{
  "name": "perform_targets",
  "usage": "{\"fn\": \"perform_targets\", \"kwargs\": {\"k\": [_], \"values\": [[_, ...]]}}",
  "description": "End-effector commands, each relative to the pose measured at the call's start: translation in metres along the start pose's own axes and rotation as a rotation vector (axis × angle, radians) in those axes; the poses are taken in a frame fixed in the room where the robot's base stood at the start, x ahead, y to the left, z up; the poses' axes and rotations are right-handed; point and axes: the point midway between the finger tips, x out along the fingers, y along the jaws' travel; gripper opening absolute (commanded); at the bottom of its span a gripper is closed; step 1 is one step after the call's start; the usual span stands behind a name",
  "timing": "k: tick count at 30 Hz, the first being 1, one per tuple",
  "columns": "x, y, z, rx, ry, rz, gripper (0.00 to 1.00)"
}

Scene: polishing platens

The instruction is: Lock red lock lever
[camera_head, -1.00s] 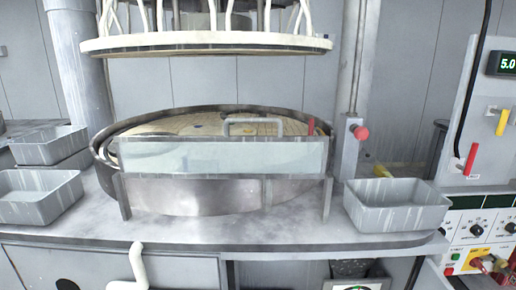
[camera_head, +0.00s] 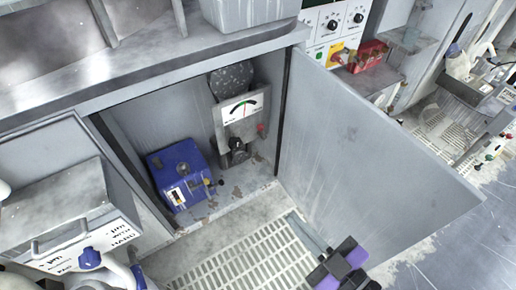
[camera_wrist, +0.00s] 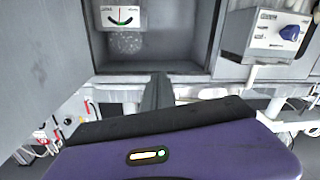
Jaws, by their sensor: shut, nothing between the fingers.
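No clear red lock lever shows in the present views. A small red part (camera_head: 261,130) sits at the right side of the gauge unit (camera_head: 229,128) inside the open cabinet; I cannot tell whether it is a lever. My gripper (camera_head: 293,219) is in front of the cabinet opening, over the slatted floor grate, with its purple and black body at the lower right. In the wrist view its narrow grey fingers (camera_wrist: 159,79) are together and empty, pointing toward the cabinet. The gauge unit (camera_wrist: 123,17) shows beyond them, apart from the fingers.
The cabinet door (camera_head: 365,135) stands open on the right. A blue box (camera_head: 179,172) sits inside on the left. A grey unit with a blue knob (camera_head: 75,213) juts out at the lower left. A grey tray (camera_head: 240,12) is on the counter above.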

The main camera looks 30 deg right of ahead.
Motion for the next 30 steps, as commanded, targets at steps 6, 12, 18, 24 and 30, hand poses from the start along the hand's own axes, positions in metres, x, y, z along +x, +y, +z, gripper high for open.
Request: {"fn": "perform_targets", "kwargs": {"k": [6,12,18,24,30], "values": [[0.083,-0.011,0.087,-0.265,0.048,0.021,0.00],[0.165,-0.009,0.147,-0.545,0.042,0.086,0.00],[0.246,0.007,0.193,-0.847,-0.026,0.191,0.00],[0.297,0.037,0.220,-1.144,-0.173,0.288,0.00],[0.295,0.056,0.244,-1.341,-0.305,0.302,0.00]]}}
